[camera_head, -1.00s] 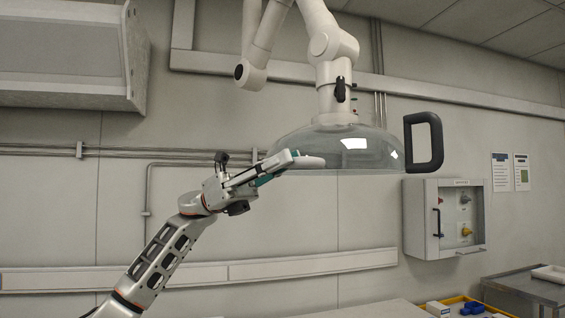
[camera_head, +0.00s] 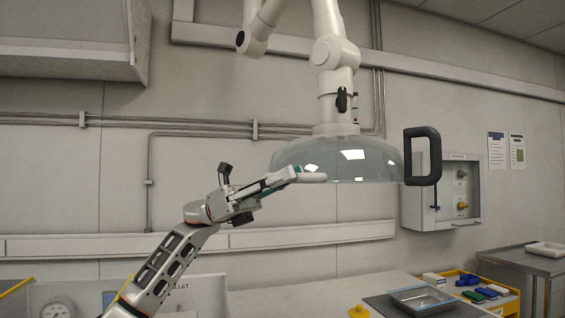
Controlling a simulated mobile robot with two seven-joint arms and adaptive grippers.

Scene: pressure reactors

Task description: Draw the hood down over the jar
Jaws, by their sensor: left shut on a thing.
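The clear dome hood (camera_head: 350,158) hangs from a white jointed arm in the middle of the view, with its rim roughly level. A black D-shaped handle (camera_head: 436,157) stands out on its right side. My left gripper (camera_head: 300,177) is at the hood's left rim, shut on the hood; its fingers hide the exact place of contact. I cannot make out the jar in this view. My right gripper is not in view.
A worktop (camera_head: 310,298) lies below the hood, with a metal tray (camera_head: 423,300) and a yellow tray (camera_head: 497,300) of small blocks at right. A wall box (camera_head: 412,208) is behind the black handle. A gauge (camera_head: 56,311) shows at lower left.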

